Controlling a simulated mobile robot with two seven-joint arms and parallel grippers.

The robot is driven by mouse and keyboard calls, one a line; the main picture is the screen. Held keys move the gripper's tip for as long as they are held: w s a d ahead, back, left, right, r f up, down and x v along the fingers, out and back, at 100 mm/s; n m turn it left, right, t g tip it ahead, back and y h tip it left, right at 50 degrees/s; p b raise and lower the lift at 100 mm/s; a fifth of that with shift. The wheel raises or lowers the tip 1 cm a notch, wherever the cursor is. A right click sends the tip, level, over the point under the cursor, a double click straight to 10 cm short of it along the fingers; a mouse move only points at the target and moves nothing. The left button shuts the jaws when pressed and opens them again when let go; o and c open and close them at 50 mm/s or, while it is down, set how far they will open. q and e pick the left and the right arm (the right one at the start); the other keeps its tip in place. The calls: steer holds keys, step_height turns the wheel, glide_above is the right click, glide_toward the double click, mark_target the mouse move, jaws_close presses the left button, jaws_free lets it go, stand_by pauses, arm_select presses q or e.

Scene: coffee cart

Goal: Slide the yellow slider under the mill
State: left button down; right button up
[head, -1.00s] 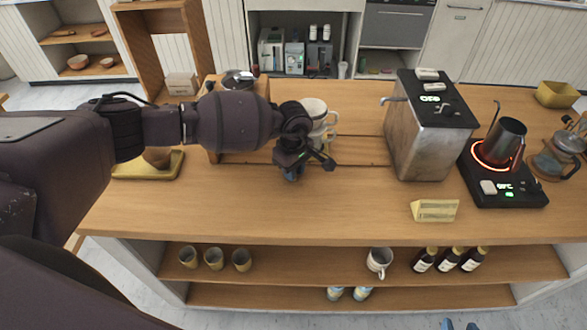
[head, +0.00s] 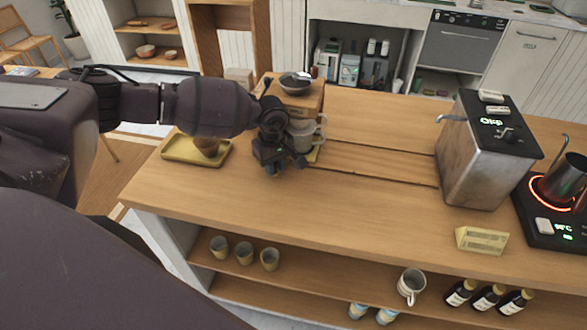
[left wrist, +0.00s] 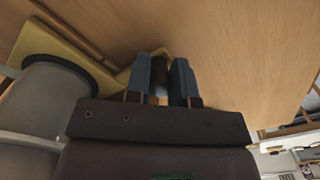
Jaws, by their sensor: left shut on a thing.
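The mill (head: 297,100) is a wooden box with a dark bowl on top, standing at the back left of the counter. The yellow slider (head: 314,154) shows only as a small edge below a grey-white cup (head: 301,138), just in front of the mill's right part. In the left wrist view, the slider (left wrist: 36,42) lies beneath the cup (left wrist: 45,95), with a dark ring around the cup's base. My left gripper (head: 279,166) is at the slider's near left side. In the wrist view, its fingers (left wrist: 160,75) are shut on the slider's dark knob (left wrist: 159,82). My right gripper is out of view.
A grooved wooden track (head: 380,163) runs right from the slider towards a metal machine (head: 478,160). A yellow tray (head: 181,153) with a brown cup stands left of my gripper. A yellow block (head: 481,240) lies near the front edge. The front middle of the counter is clear.

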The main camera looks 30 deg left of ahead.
arm_select(q)
steer(key=shift+s+a, duration=0.2)
steer(key=shift+a, duration=0.6)
steer(key=c, duration=1.3)
jaws_free()
steer(key=shift+a, duration=0.1)
steer(key=o, duration=0.3)
steer(key=shift+s+a, duration=0.1)
